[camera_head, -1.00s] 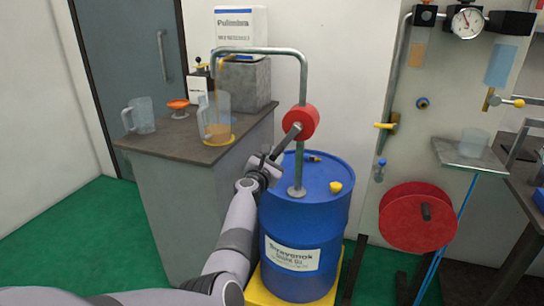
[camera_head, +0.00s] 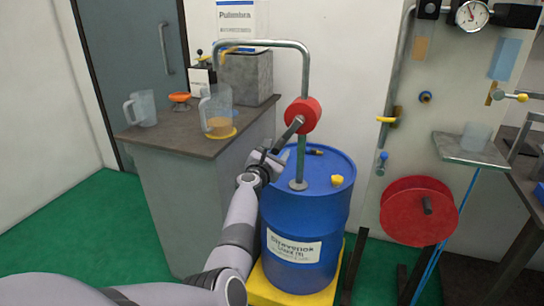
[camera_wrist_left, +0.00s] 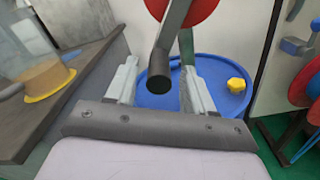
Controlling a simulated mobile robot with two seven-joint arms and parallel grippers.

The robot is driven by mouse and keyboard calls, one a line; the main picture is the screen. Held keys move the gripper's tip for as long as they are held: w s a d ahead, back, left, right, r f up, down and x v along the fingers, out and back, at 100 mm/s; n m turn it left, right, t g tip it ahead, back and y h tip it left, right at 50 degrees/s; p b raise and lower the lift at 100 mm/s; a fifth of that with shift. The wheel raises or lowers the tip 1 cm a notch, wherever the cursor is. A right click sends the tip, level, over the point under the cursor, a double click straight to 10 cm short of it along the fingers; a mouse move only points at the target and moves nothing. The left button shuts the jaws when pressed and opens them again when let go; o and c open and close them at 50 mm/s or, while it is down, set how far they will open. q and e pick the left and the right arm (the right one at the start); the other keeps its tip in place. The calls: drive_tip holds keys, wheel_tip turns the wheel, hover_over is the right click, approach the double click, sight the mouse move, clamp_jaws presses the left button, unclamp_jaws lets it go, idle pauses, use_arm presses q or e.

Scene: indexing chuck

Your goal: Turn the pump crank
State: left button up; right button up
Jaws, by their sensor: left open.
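The pump has a red round body (camera_head: 302,115) on a grey pipe that stands on the blue drum (camera_head: 305,215). Its dark crank (camera_head: 289,133) slants down and left from the red body. In the left wrist view the crank's dark round handle end (camera_wrist_left: 159,84) lies between the two fingers of my left gripper (camera_wrist_left: 158,88), with gaps on both sides. That gripper is open, and in the head view it (camera_head: 275,157) is at the crank's lower end. The pump's spout pipe arches left over a clear jug (camera_head: 215,108) holding some amber liquid. My right gripper is not in view.
The jug stands on a yellow disc (camera_head: 220,134) on the counter (camera_head: 185,138), beside another clear jug (camera_head: 142,108) and an orange dish (camera_head: 180,97). A yellow cap (camera_head: 337,180) sits on the drum. A red reel (camera_head: 418,210) and gauge panel stand right.

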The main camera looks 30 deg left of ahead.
use_arm(q)
drive_tip(key=shift+s+d+r+p, duration=0.15)
drive_tip(key=shift+s+p, duration=0.15)
drive_tip(key=shift+s, duration=0.2)
drive_tip(key=p+v, duration=0.1)
drive_tip(key=v, duration=0.3)
drive_tip(key=shift+p, duration=0.3)
drive_tip(key=shift+v, duration=0.85)
